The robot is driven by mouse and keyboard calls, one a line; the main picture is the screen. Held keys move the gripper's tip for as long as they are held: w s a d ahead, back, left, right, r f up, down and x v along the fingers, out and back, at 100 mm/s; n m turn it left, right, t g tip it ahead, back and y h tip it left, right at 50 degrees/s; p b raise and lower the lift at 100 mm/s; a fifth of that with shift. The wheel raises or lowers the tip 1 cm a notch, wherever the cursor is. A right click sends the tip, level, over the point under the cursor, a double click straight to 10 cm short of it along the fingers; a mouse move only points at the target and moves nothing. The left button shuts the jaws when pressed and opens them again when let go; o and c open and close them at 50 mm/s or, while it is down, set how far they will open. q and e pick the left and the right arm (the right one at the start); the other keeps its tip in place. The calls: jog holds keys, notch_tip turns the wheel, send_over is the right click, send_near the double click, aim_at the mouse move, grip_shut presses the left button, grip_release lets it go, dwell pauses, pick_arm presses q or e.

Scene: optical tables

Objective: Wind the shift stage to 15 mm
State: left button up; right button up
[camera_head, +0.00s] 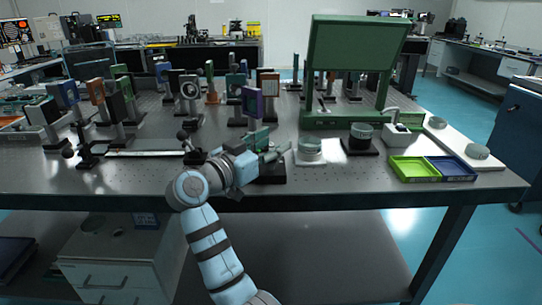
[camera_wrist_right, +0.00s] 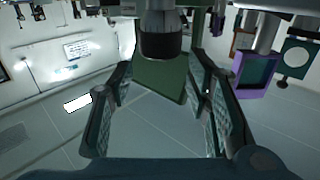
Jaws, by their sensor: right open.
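The shift stage seems to be the small unit at the table's front edge, with a dark base (camera_head: 271,178) and an upright green plate (camera_head: 258,137). My right gripper (camera_head: 270,156) is at this unit and partly covers it. In the right wrist view my right gripper (camera_wrist_right: 158,76) is open. A round knob with a black band and grey barrel (camera_wrist_right: 161,42) shows between and beyond its fingertips, with the green plate (camera_wrist_right: 160,78) behind it. Contact with the knob cannot be told. No readable scale shows. My left gripper is out of view.
Several posted optics stand behind and to the left, one with a purple frame (camera_head: 252,102), also in the wrist view (camera_wrist_right: 254,73). A long pale rail (camera_head: 145,153) lies left. A large green frame (camera_head: 354,47), round pieces and green and blue trays (camera_head: 414,169) stand right.

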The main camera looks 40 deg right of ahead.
notch_tip(320, 180, up, 7)
jog(key=shift+f, duration=0.2)
dwell(0.3)
